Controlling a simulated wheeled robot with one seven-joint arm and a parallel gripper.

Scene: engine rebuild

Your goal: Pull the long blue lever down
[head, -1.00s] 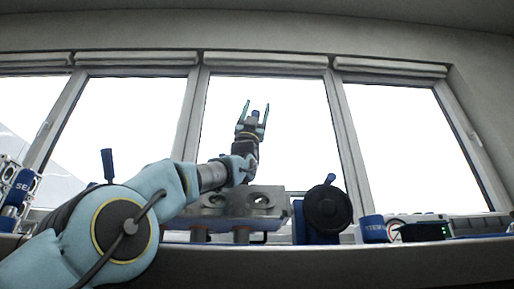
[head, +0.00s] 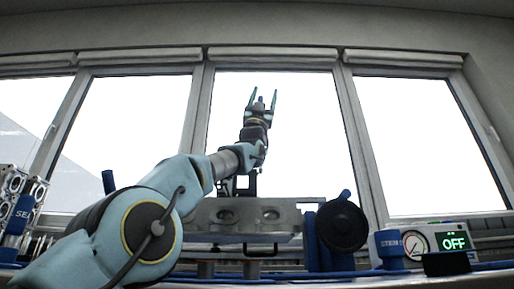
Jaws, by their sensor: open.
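My gripper (head: 264,97) is open, its two fingers pointing up in front of the bright window. A small blue upright piece (head: 260,101) shows between the fingers. I cannot tell whether it is the lever's end or whether a finger touches it. A dark blue upright handle (head: 108,182) stands at the left, well apart from the gripper. Its lower part is hidden behind my arm. A short blue handle (head: 345,195) tops the black wheel (head: 342,226) at the right.
A grey metal block (head: 245,215) with round holes stands behind my arm. At the right are a blue cup-like part (head: 390,248) and a gauge box (head: 440,237) reading OFF. Metal engine parts (head: 18,205) stand at the far left. The space around the raised gripper looks clear.

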